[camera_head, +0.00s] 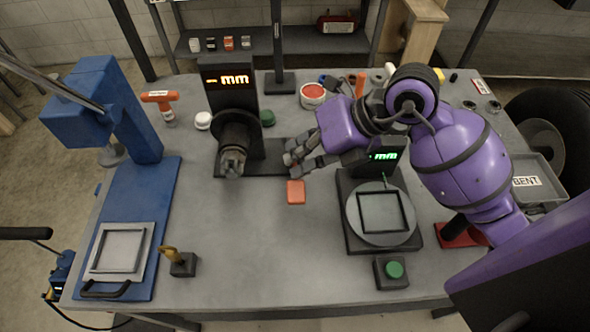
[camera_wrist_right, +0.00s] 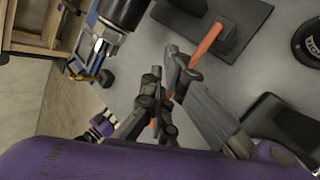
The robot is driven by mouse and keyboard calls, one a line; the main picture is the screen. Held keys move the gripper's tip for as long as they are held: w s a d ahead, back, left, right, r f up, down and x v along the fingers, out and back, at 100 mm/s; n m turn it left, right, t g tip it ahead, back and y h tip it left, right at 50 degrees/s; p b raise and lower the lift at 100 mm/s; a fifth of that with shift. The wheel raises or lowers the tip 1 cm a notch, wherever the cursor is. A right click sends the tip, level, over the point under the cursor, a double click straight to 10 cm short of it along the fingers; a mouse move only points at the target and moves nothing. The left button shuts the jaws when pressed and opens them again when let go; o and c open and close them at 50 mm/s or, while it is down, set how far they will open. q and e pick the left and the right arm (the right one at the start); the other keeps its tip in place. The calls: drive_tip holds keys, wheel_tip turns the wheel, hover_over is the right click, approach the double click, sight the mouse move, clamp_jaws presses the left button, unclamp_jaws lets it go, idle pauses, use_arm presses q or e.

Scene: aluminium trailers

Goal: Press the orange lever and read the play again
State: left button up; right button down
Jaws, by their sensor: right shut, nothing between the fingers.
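The orange lever (camera_head: 296,191) sticks out toward the near side of the dark gauge stand (camera_head: 262,157) at the middle of the bench. In the right wrist view the orange lever (camera_wrist_right: 207,41) runs up and right, with its lower end beside a fingertip; I cannot tell whether they touch. My right gripper (camera_head: 291,160) is shut and empty, just behind and above the lever. Its fingers also show in the right wrist view (camera_wrist_right: 168,92). The gauge display (camera_head: 227,80) shows an amber dash and "mm".
A second stand has a green "mm" display (camera_head: 383,155) and a round plate (camera_head: 382,232) with a square frame. A green button (camera_head: 394,269) sits in front of it. A blue press (camera_head: 120,210) stands at left. The front middle of the bench is clear.

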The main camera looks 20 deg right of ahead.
sight(296, 164)
use_arm(q)
drive_tip(key=shift+s+f, duration=0.3)
drive_tip(key=shift+f, duration=0.15)
use_arm(e)
drive_tip(key=shift+s+f, duration=0.25)
drive_tip(key=shift+f, duration=0.55)
idle(0.3)
use_arm(q)
drive_tip(key=shift+r, duration=0.1)
use_arm(e)
drive_tip(key=shift+w+r+p, duration=0.2)
drive_tip(key=shift+r+p, duration=0.3)
drive_tip(key=shift+r, duration=0.65)
drive_tip(key=shift+w+r+p, duration=0.2)
drive_tip(key=shift+r+p, duration=0.3)
drive_tip(key=shift+r, duration=0.6)
use_arm(q)
drive_tip(key=shift+t, duration=0.3)
drive_tip(key=w+r, duration=0.1)
drive_tip(key=r, duration=0.1)
drive_tip(key=w+r, duration=0.2)
drive_tip(key=shift+w, duration=0.1)
